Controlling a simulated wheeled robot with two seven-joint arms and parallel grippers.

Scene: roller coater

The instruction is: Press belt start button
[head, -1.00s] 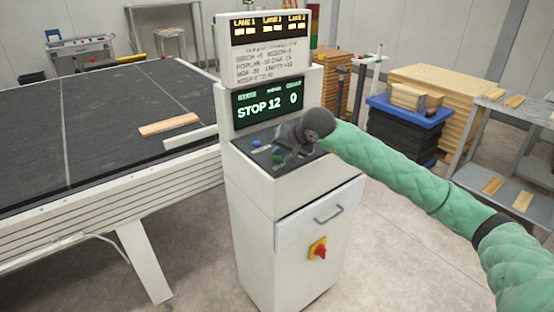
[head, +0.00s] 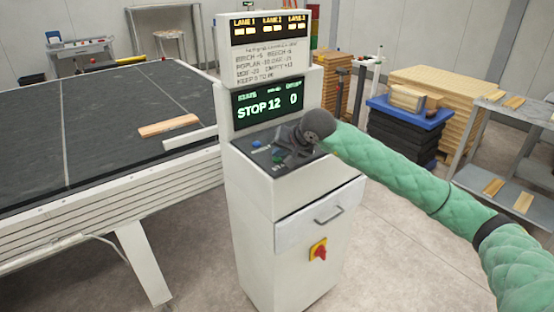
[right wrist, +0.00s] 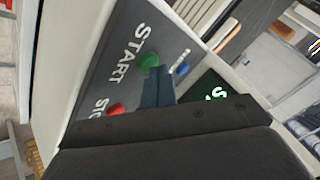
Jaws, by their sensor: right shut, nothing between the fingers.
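The control cabinet (head: 283,235) stands in the middle of the head view, with a dark sloping button panel on top. In the right wrist view the green button (right wrist: 149,61) sits beside the word START, and a red button (right wrist: 116,109) sits lower left by a partly hidden label. My right gripper (head: 280,157) is over the panel; its shut, empty fingers (right wrist: 157,76) end right beside the green button. I cannot tell whether they touch it. The display (head: 268,103) reads STOP 12 and 0. My left gripper is out of view.
A wide dark belt table (head: 100,115) with a wooden board (head: 169,125) on it lies left of the cabinet. A red and yellow switch (head: 318,252) is on the cabinet front. Stacked boards (head: 440,90) and a grey shelf table (head: 505,180) stand at the right.

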